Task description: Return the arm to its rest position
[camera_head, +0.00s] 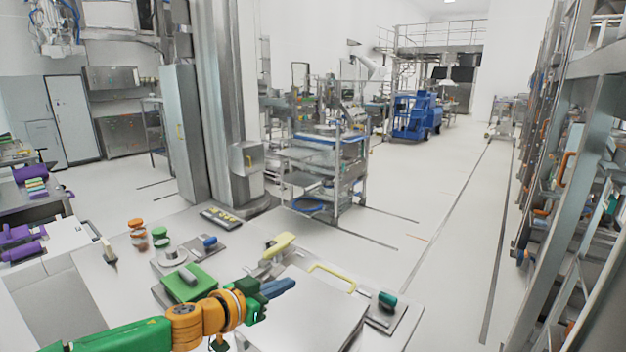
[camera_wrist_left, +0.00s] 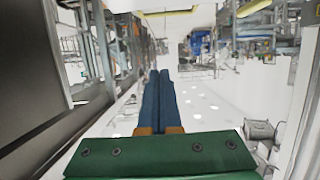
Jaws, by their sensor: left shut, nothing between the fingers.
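My left arm (camera_head: 200,318), green and orange, reaches in from the lower left of the head view, over the workbench (camera_head: 120,290). My left gripper (camera_head: 290,284) has blue fingers that point right. They appear in front of a flat grey metal case (camera_head: 315,315) with a yellow handle (camera_head: 333,274); I cannot tell the height between them. In the wrist view the blue fingers of the left gripper (camera_wrist_left: 158,75) lie side by side, shut and empty. My right arm and gripper are not in view.
Near the arm on the bench are a green block (camera_head: 185,283), jars with orange and green lids (camera_head: 137,236), a yellow-handled tool (camera_head: 278,245) and a plate with a teal knob (camera_head: 387,302). Metal shelving (camera_head: 570,190) stands at right. The floor (camera_head: 440,220) beyond is open.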

